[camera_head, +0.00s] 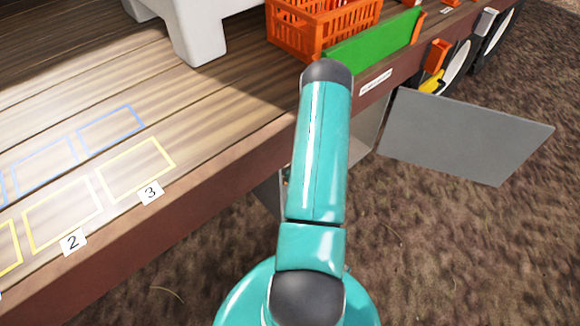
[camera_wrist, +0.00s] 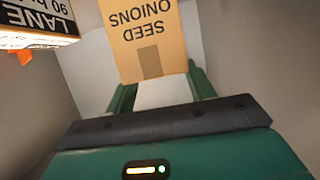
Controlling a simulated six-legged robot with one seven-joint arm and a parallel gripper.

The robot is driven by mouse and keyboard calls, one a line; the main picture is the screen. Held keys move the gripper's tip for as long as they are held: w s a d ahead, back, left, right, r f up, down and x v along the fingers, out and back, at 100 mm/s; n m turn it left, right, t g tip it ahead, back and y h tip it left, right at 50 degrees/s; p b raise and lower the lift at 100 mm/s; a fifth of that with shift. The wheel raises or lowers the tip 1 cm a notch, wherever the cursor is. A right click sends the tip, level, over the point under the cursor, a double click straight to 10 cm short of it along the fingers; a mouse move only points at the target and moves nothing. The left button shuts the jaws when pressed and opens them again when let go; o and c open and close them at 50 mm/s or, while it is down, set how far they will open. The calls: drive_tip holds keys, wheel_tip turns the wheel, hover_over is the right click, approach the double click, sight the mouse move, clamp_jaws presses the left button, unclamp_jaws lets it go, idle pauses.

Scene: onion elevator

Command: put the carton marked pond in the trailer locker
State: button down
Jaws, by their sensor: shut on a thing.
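A tan carton (camera_wrist: 145,32) printed "SEED ONIONS", upside down in the wrist view, is between the two green fingers of my gripper (camera_wrist: 162,76). My gripper is shut on it. The word pond does not show on its visible face. Pale grey walls surround the carton in the wrist view, as inside a compartment. In the head view the trailer locker (camera_head: 372,134) opens below the deck edge, partly hidden by my teal arm. Its grey door (camera_head: 465,136) stands open to the right. My gripper and the carton are hidden in the head view.
A box labelled "LANE 90" (camera_wrist: 36,20) is at the wrist view's upper left. The wooden deck (camera_head: 225,115) carries an orange crate (camera_head: 300,38), a green panel (camera_head: 375,42), a white stand (camera_head: 195,30) and numbered outlines. Wheels and brown ground lie right of the locker.

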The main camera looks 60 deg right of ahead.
drive_tip(key=shift+s+f, duration=0.2)
drive_tip(key=shift+f, duration=0.65)
drive_tip(key=shift+w+d+f, duration=0.1)
drive_tip(key=shift+f, duration=2.45)
drive_tip(key=shift+f, duration=0.1)
drive_tip(key=c, duration=0.5)
unclamp_jaws()
drive_tip(key=shift+f, duration=0.1)
drive_tip(key=shift+s+r, duration=0.35)
drive_tip(key=shift+s, duration=0.05)
drive_tip(key=v, duration=1.1)
drive_tip(key=shift+a, duration=0.25)
